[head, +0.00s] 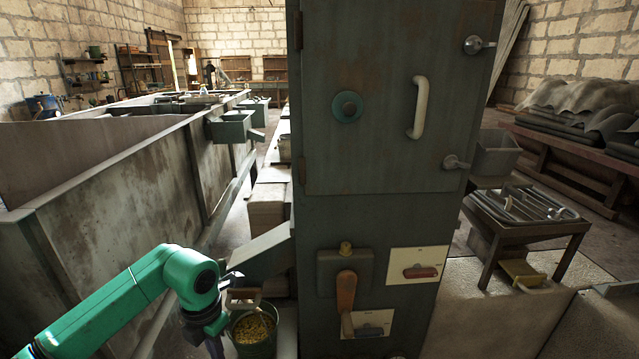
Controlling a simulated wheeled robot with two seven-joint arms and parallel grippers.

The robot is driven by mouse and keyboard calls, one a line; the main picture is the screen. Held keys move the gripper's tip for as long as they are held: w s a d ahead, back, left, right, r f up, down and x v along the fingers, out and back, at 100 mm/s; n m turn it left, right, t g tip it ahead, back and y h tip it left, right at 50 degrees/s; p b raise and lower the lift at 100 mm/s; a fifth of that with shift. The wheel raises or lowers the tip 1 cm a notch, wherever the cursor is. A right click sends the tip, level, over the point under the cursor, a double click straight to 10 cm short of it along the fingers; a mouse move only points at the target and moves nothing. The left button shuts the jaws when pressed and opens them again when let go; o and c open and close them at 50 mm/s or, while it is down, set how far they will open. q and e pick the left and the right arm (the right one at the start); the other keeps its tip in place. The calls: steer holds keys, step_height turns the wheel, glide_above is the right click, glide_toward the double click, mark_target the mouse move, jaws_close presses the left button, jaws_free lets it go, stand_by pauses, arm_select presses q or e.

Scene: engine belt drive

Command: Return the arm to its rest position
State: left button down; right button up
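My green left arm comes in from the lower left and bends downward at its joint. Its dark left gripper (216,344) hangs at the bottom edge, left of a bucket of yellow pieces (255,329). The fingertips are cut off or too dark to read, so I cannot tell whether they are open. My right arm and gripper are not in view. A tall grey-green cabinet (393,150) stands directly ahead, its door closed, with a white handle (419,107) and a teal knob (346,107).
Below the door are a lever with a wooden grip (346,293) and a panel with a red handle (420,272). A grey chute (262,253) slopes above the bucket. A long metal trough (130,175) runs along the left. A low table (528,225) stands right.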

arm_select(q)
steer(key=w+d+f+n+t+h+p, duration=0.15)
steer(key=w+d+n+t+h, duration=0.35)
steer(key=d+n+h, duration=0.7)
steer(key=s+a+f+n+t+y, duration=0.1)
steer(key=a+f+n+t+y, duration=0.2)
steer(key=f+n, duration=0.4)
steer(key=s+a+f+n+t+y, duration=0.15)
steer(key=a+f+n, duration=0.3)
steer(key=f, duration=0.45)
steer(key=a+f+n+t+y, duration=0.1)
steer(key=a+f+n+y, duration=0.2)
steer(key=a+f+n, duration=0.4)
steer(key=s+a+f+n+g+y+p, duration=0.1)
steer(key=s+a+f+n+g+y, duration=0.15)
steer(key=s+f, duration=0.85)
steer(key=s+f+n+g+y, duration=0.1)
steer(key=s+f+n+g, duration=0.2)
steer(key=s, duration=1)
steer(key=s+f+n+g+y, duration=0.1)
steer(key=s+f+n+g, duration=0.2)
steer(key=s, duration=1)
steer(key=shift+a+f+g, duration=0.15)
steer(key=shift+f+g, duration=0.35)
steer(key=shift+f, duration=0.4)
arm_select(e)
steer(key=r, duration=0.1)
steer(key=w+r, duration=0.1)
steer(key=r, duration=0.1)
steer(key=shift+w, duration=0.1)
